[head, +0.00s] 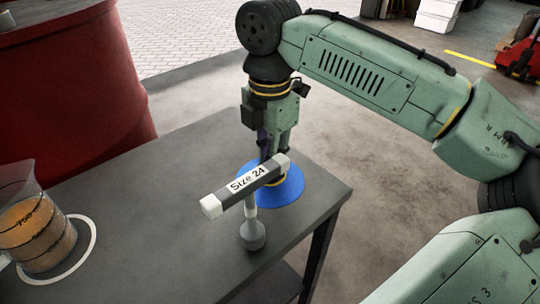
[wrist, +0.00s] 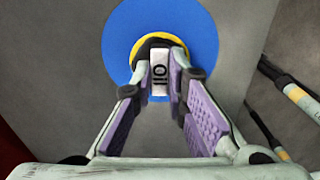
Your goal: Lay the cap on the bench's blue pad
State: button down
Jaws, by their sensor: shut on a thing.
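The cap (wrist: 160,72) is a yellow disc with a white ridge marked "OIL", seen in the wrist view. My gripper (wrist: 160,75) points down and its purple-padded fingers are shut on that ridge. The cap is over the blue pad (wrist: 120,35), inside its outline. In the head view my gripper (head: 275,155) is over the blue pad (head: 290,190) near the bench's right corner. Only a sliver of the yellow cap (head: 279,182) shows there, low over the pad, behind a T-handled tool. I cannot tell whether the cap touches the pad.
The T-handled tool (head: 244,186) marked "Size 24" stands upright on the grey bench (head: 150,220), just in front of the pad. A clear jug (head: 35,230) of amber liquid stands at the left on a white-ringed spot. A red drum (head: 75,90) is beyond the bench.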

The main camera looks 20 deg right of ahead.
jog(key=c, duration=1.5)
grip_release()
notch_tip(320, 180, up, 12)
jog(key=shift+r, duration=0.1)
